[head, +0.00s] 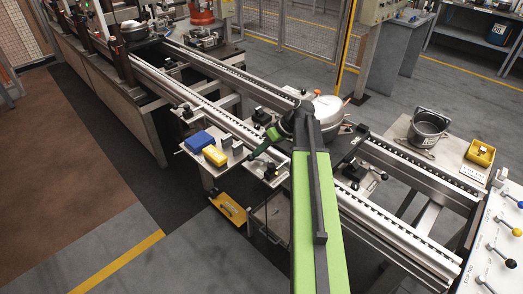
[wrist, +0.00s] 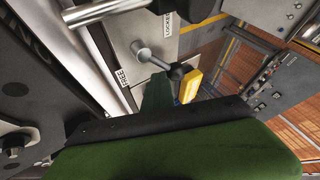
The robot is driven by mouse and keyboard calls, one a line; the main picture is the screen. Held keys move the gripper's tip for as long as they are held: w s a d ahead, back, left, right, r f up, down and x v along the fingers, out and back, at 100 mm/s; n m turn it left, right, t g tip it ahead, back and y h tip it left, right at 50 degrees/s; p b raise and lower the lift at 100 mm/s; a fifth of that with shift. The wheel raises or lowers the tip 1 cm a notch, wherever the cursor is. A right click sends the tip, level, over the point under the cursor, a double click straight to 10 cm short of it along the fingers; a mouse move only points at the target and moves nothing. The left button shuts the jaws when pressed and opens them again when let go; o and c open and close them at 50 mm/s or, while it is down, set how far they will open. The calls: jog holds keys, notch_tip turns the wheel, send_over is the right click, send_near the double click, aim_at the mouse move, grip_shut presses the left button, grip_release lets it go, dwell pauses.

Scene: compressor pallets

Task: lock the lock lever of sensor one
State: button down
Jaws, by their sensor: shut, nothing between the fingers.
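In the wrist view a metal lock lever (wrist: 155,60) with a black ball knob (wrist: 179,72) stands on a pale plate. The plate carries a FREE label (wrist: 122,78) and a LOCKED label (wrist: 167,21). The lever's arm slants from its round pivot to the knob, down and right in the picture. My gripper (wrist: 157,84) is shut and empty, its green fingertips close beside the lever; I cannot tell whether they touch. In the head view my gripper (head: 258,151) is over the small side plate, near a black knob (head: 270,169). No sensor number is legible.
A blue block (head: 198,141) and a yellow block (head: 214,156) sit left of my gripper. The conveyor rail (head: 205,108) runs behind it, with a round white-topped compressor (head: 327,108) close to my arm. Another metal rod (wrist: 103,11) crosses the wrist view's top.

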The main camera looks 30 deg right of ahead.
jog(key=shift+a, duration=0.5)
jog(key=shift+s+a, duration=0.25)
dwell(0.8)
dwell(0.5)
jog(key=d+r+p, duration=0.6)
jog(key=r+p, duration=0.1)
jog(key=shift+w+d+r+p, duration=0.15)
jog(key=shift+d+r+p, duration=0.15)
